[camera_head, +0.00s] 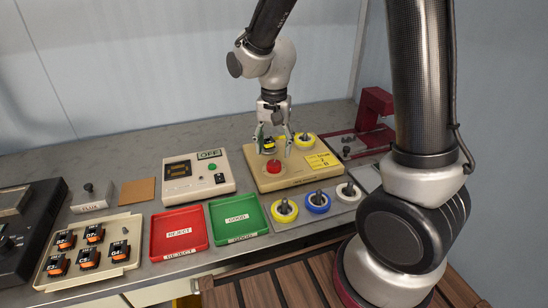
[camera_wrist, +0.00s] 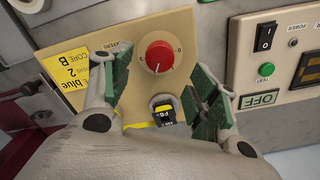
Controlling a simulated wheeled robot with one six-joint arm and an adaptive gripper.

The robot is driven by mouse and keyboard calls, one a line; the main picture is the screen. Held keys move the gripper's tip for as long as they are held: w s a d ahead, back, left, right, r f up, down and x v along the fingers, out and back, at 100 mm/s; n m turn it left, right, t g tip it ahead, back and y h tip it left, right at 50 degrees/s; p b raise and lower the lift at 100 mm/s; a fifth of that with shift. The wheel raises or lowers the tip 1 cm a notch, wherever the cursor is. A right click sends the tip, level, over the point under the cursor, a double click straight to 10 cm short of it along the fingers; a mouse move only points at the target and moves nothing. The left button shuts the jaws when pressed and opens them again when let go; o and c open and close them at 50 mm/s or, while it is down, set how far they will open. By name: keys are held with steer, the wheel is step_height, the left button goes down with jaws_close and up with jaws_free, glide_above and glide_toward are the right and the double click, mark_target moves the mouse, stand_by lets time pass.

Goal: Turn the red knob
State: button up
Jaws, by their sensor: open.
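The red knob (camera_head: 274,166) stands on the beige winder base (camera_head: 318,178), near its front left edge. In the wrist view the round knob (camera_wrist: 160,56) has a white pointer line, and its panel is marked LAYERS. My gripper (camera_head: 273,145) is above the base, pointing down. In the wrist view my gripper (camera_wrist: 163,72) is open, with green finger pads spread to either side of the knob and apart from it. A small black and yellow coil core (camera_wrist: 163,113) sits on a grey round mount beside the knob, also between the spread fingers.
A yellow spool (camera_head: 305,141) is at the base's back. Yellow (camera_head: 284,211), blue (camera_head: 317,203) and white (camera_head: 348,192) spools stand in front. A tester (camera_head: 198,178) marked OFF, red reject tray (camera_head: 179,232) and green good tray (camera_head: 238,217) lie left. A red fixture (camera_head: 374,108) is behind right.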

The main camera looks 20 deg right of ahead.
mark_target(274, 163)
step_height(274, 163, up, 6)
steer(key=shift+r, duration=0.25)
stand_by(0.4)
steer(key=s+d+r+n+t, duration=0.2)
steer(key=s+d+r+n, duration=0.1)
steer(key=s+d+r, duration=0.2)
steer(key=s+d+r+n+t, duration=0.2)
steer(key=s+d+r, duration=0.4)
steer(key=s+d, duration=0.4)
steer(key=s+n, duration=0.1)
steer(key=s, duration=0.3)
stand_by(1.2)
